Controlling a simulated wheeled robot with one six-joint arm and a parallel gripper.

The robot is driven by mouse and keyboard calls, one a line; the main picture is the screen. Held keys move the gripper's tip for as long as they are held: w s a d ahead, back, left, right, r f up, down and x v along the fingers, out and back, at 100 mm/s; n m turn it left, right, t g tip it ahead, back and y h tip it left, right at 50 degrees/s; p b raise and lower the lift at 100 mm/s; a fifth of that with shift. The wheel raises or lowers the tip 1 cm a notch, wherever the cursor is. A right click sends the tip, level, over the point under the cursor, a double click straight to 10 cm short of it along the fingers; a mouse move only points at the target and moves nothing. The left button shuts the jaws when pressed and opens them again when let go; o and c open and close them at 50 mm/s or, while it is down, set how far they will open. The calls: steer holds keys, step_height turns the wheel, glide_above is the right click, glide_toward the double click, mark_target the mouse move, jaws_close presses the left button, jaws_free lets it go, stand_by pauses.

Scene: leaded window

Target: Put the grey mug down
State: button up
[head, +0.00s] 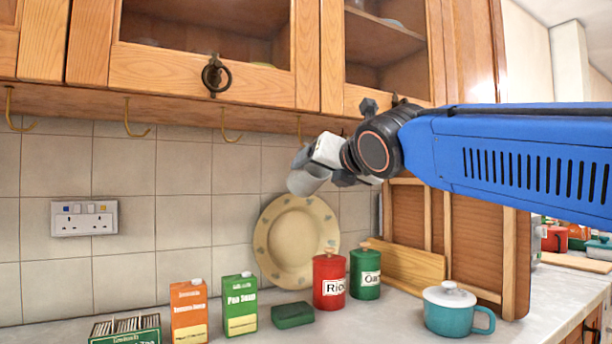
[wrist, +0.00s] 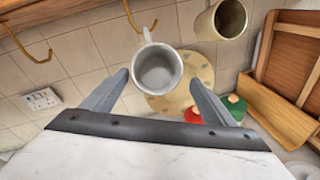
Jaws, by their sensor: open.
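The grey mug (wrist: 158,70) shows in the wrist view with its opening facing my camera and its handle up, against a brass hook (wrist: 132,18). It appears to hang there. In the head view the grey mug (head: 305,182) is below the cabinet, partly covered by my gripper (head: 318,160). In the wrist view my gripper (wrist: 156,76) is open, with one finger on each side of the mug. I cannot tell whether either finger touches it.
A beige mug (wrist: 230,20) is close to the right finger. Below, the counter holds a plate (head: 296,240), red canister (head: 328,270), green canister (head: 364,265), cartons (head: 240,304), a green sponge (head: 292,315) and a teal pot (head: 448,318). Bare counter lies before the canisters.

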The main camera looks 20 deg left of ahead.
mark_target(307, 194)
steer(key=shift+a+r+x, duration=0.1)
steer(key=shift+a+x, duration=0.05)
steer(key=shift+x, duration=1.7)
steer(key=shift+a+r+x, duration=0.1)
steer(key=shift+r+x, duration=0.05)
steer(key=shift+x, duration=1.65)
steer(key=shift+s, duration=0.25)
steer(key=shift+c, duration=0.2)
steer(key=c, duration=1.4)
steer(key=shift+r, duration=0.1)
